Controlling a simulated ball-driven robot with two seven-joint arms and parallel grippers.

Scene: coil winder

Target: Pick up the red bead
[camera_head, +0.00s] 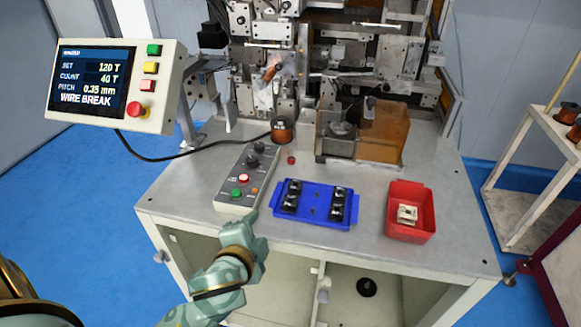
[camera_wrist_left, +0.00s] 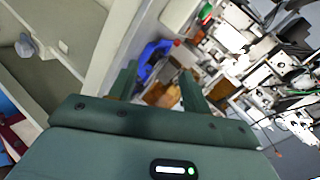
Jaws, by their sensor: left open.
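The red bead (camera_head: 291,160) is a small red piece on the grey bench top. It lies just in front of the copper wire spool (camera_head: 282,131) and behind the blue tray. My left gripper (camera_head: 258,222) is at the bench's front edge, in front of the grey control box and well short of the bead. In the left wrist view its two fingers (camera_wrist_left: 159,72) stand apart with nothing between them. A tiny red spot beyond the blue tray there may be the bead. My right gripper is in neither view.
A grey control box (camera_head: 228,195) with buttons stands left of the blue tray (camera_head: 318,218), which holds black parts. A red bin (camera_head: 424,232) with a pale part is at the right. The winding machine (camera_head: 345,60) fills the back. A black cable crosses the bench's left side.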

